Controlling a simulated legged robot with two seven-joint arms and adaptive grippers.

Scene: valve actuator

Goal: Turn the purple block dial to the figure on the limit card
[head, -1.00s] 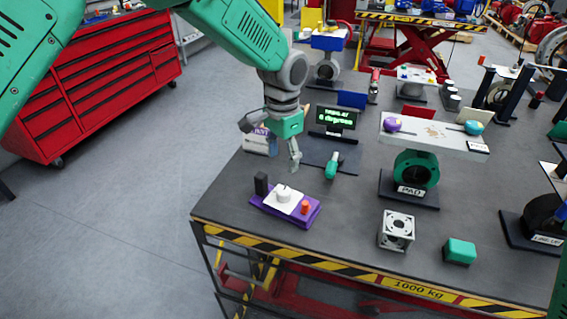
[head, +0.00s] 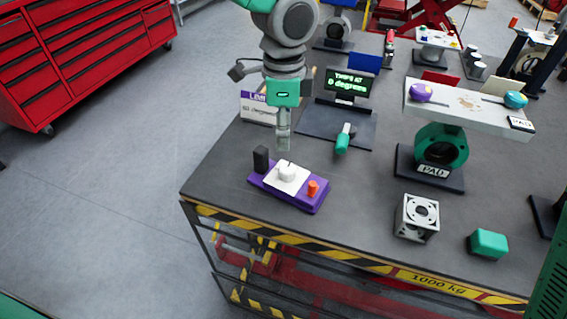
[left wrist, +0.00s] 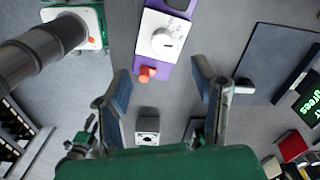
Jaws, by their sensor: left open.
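The purple block (head: 316,204) lies near the table's front left corner. It carries a white plate with a round white dial (head: 287,171), an orange knob (head: 313,187) and a black upright piece (head: 261,160). My left gripper (head: 282,145) points down just behind the dial in the head view, apart from it. In the left wrist view its open fingers (left wrist: 161,68) are empty, with the dial (left wrist: 164,42) beyond them and the orange knob (left wrist: 147,74) between the tips. The limit card (head: 258,107) stands behind, partly hidden by the gripper; its figure is unreadable. My right gripper is not in view.
A screen (head: 347,84) behind shows green text, seemingly 0 degrees. A green-handled tool (head: 344,139) lies on a dark mat. The PAD stand (head: 439,147), a grey fan-like cube (head: 417,217) and a green block (head: 487,244) stand to the right. Table around the block's front is clear.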

